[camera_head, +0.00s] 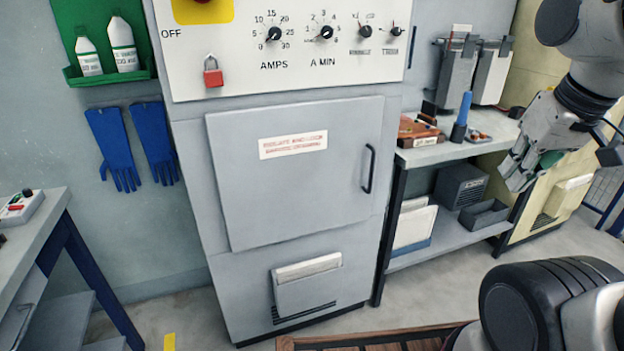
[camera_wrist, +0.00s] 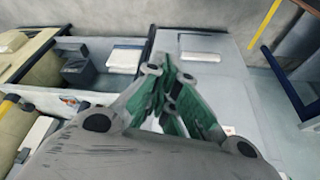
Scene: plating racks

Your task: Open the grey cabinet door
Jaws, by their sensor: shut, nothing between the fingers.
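The grey cabinet door (camera_head: 297,190) is shut flat on the front of the grey cabinet (camera_head: 189,175) in the head view. It bears a white label with red text (camera_head: 293,144). Its dark bar handle (camera_head: 368,168) stands upright near the right edge. My gripper (camera_head: 520,172) is to the right of the cabinet, apart from the handle, in front of the side bench. In the wrist view my gripper (camera_wrist: 178,80) has its green-padded fingers closed together and empty. The grey cabinet also shows beyond the fingers there, seen sideways; the handle is not clear in that view.
A table (camera_head: 35,228) stands at left. Floor in front of the cabinet is partly clear.

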